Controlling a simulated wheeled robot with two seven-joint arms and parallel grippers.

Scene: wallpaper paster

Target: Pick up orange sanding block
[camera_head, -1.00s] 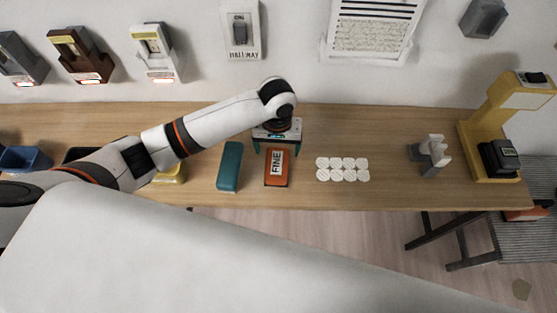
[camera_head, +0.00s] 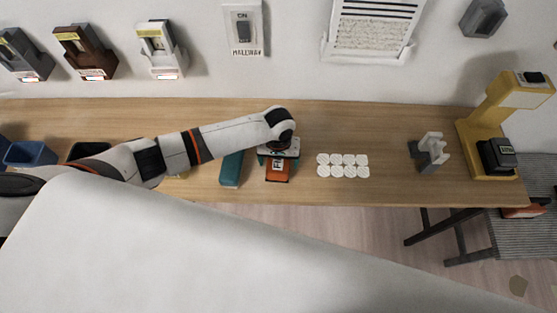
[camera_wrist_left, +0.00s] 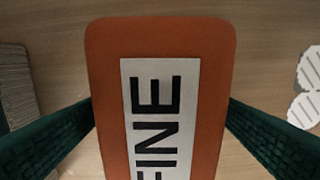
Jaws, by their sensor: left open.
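The orange sanding block (camera_head: 277,173) lies on the wooden bench, with a white label whose word FINE reads in the left wrist view (camera_wrist_left: 208,70). My left gripper (camera_head: 278,160) is over the block and hides its far part in the head view. In the left wrist view the two dark green fingers (camera_wrist_left: 162,130) stand open, one on each side of the block. Thin gaps seem to show beside it; I cannot tell whether either finger touches. My right gripper is not in view.
A teal block (camera_head: 231,168) lies close on the left of the orange block. White round pads (camera_head: 343,165) lie to the right. A grey holder (camera_head: 430,152) and a yellow machine (camera_head: 480,130) stand farther right. The bench's front edge is near.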

